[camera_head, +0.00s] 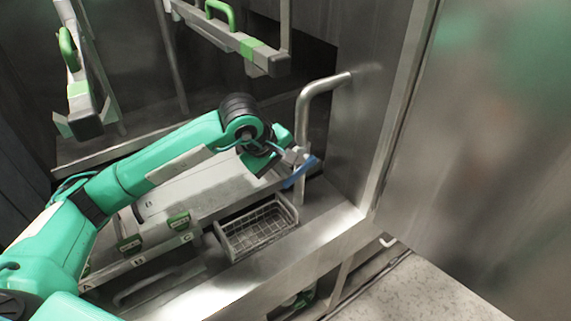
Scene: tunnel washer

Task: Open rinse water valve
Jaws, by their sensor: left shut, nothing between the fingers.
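A bent metal pipe (302,108) comes out of the steel wall and runs down behind my left gripper. A blue lever-like part (300,173) shows at the pipe, slanting up to the right; it looks like the valve's handle. My left gripper (298,157) is shut, with nothing seen between its fingers. Its tips are right at the upper side of the blue part. I cannot tell whether they touch it. The gripper and wrist hide part of the pipe and the valve body. My right gripper is not in view.
A wire basket (257,229) sits below the gripper. Trays with green tabs lie beside it, partly under my left arm. Raised rails with green handles (221,13) stand above and at the far left. A steel panel (490,150) closes the right side.

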